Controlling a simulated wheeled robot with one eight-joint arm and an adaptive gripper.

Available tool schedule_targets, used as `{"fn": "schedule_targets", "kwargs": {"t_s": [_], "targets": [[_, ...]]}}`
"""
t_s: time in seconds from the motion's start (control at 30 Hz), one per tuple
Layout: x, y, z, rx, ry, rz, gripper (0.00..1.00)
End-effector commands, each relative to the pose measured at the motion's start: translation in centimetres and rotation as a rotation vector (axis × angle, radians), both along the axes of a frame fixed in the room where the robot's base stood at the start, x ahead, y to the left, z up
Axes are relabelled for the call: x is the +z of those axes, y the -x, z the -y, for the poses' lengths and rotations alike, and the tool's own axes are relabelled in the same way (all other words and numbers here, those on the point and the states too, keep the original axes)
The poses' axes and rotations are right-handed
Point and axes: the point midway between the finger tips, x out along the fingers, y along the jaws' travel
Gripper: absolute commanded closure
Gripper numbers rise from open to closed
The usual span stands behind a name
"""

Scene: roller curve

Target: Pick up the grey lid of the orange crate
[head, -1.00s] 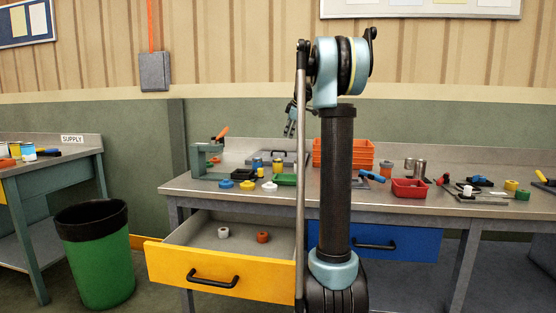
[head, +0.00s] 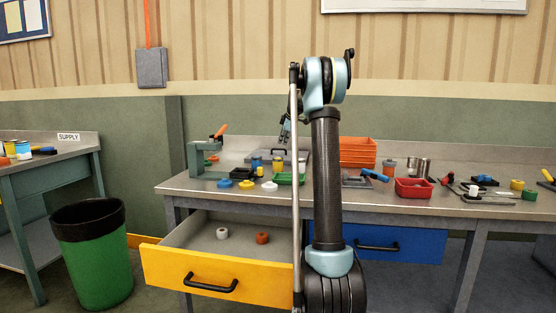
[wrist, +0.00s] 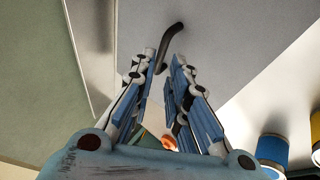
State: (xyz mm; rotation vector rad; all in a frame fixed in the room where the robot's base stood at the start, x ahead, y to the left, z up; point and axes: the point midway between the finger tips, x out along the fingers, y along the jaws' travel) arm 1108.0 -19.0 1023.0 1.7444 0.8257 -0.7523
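The grey lid (head: 291,160), a flat plate with a dark bar handle (head: 279,150), lies on the bench behind the small parts, left of my arm. In the wrist view the lid (wrist: 225,40) fills the upper middle, and its dark curved handle (wrist: 172,42) is just beyond my fingertips. My gripper (wrist: 164,62) is open, with a gap between its fingers and nothing in it. In the head view my gripper (head: 285,131) hangs above the lid, small and partly hidden. The orange crate (head: 358,153) stands on the bench right of my arm.
Blue, yellow and white round parts and a green tray (head: 287,179) lie in front of the lid. A green-grey clamp frame (head: 196,160) stands left. A red bin (head: 414,188) and tools lie right. The yellow drawer (head: 216,270) is pulled open below.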

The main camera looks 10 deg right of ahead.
Motion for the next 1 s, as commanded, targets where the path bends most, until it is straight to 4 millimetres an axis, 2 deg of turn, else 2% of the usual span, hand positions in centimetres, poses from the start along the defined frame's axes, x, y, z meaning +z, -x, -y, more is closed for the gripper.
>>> {"fn": "schedule_targets", "kwargs": {"t_s": [0.1,0.43,0.73,0.97,1.0], "targets": [[-1.1,-0.8,-0.3,0.000,0.000,0.000,0.85],[-2.5,-1.8,-0.7,-0.001,-0.001,0.000,0.85],[-5.6,-3.9,-1.6,-0.001,-0.001,0.000,0.85],[-5.9,-4.0,-1.6,-0.001,-0.001,0.000,0.85],[-5.9,-4.0,-1.6,-0.001,-0.001,0.000,0.87]]}}
